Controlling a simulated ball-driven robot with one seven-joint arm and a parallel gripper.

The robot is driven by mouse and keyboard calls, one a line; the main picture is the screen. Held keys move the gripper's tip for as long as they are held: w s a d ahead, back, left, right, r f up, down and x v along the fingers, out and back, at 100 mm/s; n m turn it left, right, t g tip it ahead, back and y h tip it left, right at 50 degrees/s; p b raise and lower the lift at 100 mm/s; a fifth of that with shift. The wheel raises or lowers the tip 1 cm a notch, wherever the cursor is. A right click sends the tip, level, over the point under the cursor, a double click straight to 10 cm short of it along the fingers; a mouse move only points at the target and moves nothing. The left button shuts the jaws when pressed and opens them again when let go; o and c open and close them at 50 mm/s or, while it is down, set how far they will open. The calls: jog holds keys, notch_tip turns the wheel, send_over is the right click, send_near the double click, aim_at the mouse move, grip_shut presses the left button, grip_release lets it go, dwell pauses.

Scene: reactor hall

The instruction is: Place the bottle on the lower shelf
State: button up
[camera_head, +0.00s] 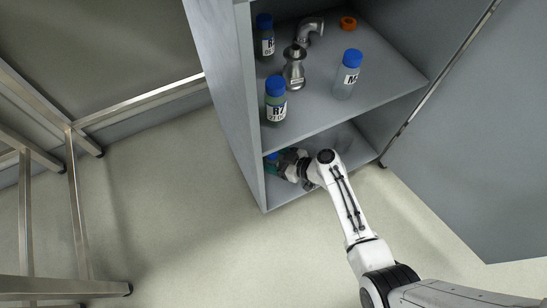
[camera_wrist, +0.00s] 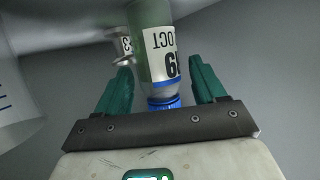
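The bottle (camera_wrist: 160,55) has a blue cap, a greenish body and a white label that reads upside down in the wrist view. It is between the two green fingers of my gripper (camera_wrist: 161,72), with its cap towards the palm. A narrow gap shows on each side, so the fingers look open around it. In the head view, my gripper (camera_head: 284,163) reaches into the lower compartment, above the lower shelf (camera_head: 284,193), at its left side. A bit of blue and teal shows there, but my arm hides most of the bottle. Its base contact is hidden.
The upper shelf (camera_head: 325,105) holds several blue-capped bottles, such as one marked R7 (camera_head: 275,105), a metal fitting (camera_head: 294,68) and an orange ring (camera_head: 348,23). A clear container (camera_wrist: 14,95) and a metal fitting (camera_wrist: 122,45) are near my gripper. The open door (camera_head: 470,140) is at right.

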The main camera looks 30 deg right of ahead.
jog(key=p+v, duration=0.4)
jog(key=v, duration=0.8)
jog(key=shift+d, duration=0.1)
jog(key=s+a+r+g+h, duration=0.25)
jog(key=s+g, duration=0.45)
jog(key=s, duration=0.4)
jog(key=s+d+r+m+g+h, duration=0.1)
jog(key=s+r+m, duration=0.1)
jog(key=s+r, duration=0.1)
jog(key=s+d+r+m+g+h, duration=0.1)
jog(key=s+d+r+m+h, duration=0.1)
jog(key=s+r, duration=0.1)
jog(key=s+d+r+m+g+h, duration=0.1)
jog(key=s+r+m+h, duration=0.1)
jog(key=s+r+m, duration=0.1)
jog(key=shift+s+d+r, duration=0.15)
jog(key=shift+s+r, duration=0.2)
